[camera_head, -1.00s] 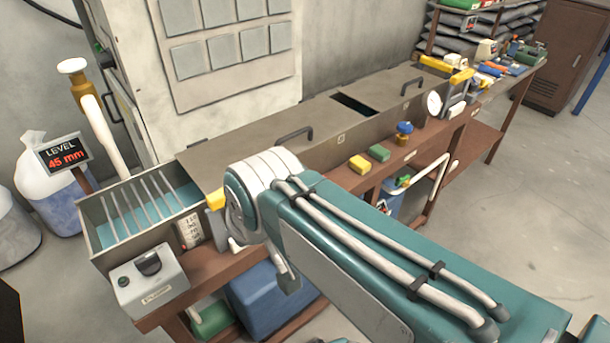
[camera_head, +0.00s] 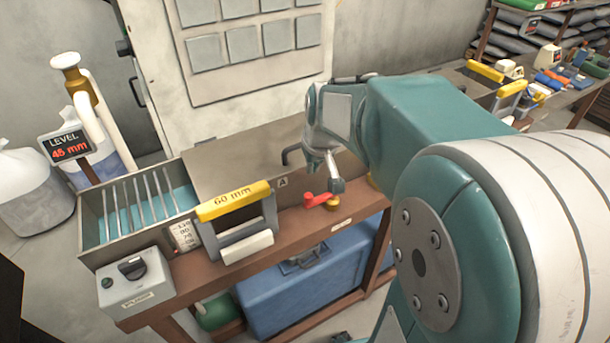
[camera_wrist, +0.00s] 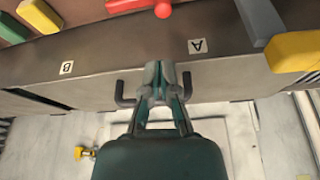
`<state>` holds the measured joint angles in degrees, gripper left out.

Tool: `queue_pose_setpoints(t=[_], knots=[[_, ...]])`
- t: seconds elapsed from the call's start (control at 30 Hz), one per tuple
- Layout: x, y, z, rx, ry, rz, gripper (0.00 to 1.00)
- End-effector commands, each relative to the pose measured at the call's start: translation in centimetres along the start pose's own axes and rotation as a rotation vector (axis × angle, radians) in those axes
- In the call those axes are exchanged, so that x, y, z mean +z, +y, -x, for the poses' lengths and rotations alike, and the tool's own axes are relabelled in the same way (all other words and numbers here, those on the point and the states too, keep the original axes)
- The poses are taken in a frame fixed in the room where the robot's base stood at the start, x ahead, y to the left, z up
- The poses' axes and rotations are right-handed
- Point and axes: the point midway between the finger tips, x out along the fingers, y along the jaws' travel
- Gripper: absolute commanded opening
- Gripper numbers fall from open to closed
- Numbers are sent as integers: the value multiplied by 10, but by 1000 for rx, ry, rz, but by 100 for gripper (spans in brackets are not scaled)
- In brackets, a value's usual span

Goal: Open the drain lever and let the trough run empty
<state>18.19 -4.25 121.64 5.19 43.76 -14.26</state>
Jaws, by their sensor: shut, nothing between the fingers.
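The drain lever (camera_head: 318,200) is a red handle with a rounded end, on a brass base on the bench beside the trough's front wall. Its red end also shows at the top of the wrist view (camera_wrist: 163,9). The trough (camera_head: 95,248) holds blue liquid at its open left end. The level display (camera_head: 67,147) reads 45 mm. My gripper (camera_head: 335,183) points down just behind and above the lever. In the wrist view its fingers (camera_wrist: 160,72) are together and empty, apart from the red lever end. The drain outlet is hidden.
A yellow-topped 60 mm frame (camera_head: 235,202) stands against the trough left of the lever. The pump box (camera_head: 135,285) is at the bench's left end. A dark lid handle (camera_wrist: 122,90) is close to my fingers. A blue container (camera_head: 300,290) sits under the bench.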

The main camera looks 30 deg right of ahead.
Motion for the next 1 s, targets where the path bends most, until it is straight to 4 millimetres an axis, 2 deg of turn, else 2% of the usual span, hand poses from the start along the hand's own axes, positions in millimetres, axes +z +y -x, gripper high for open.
queue_pose_setpoints(t=[0.27, 0.37, 0.73, 0.9, 1.0], knots=[[0, 0, -4, -1, -1, 1, 0], [1, 1, -15, -2, -3, 1, 0], [1, 0, -80, -3, -3, 1, 0], [0, 0, -96, -2, -1, 1, 0], [0, 0, -100, -1, 1, 2, 0]])
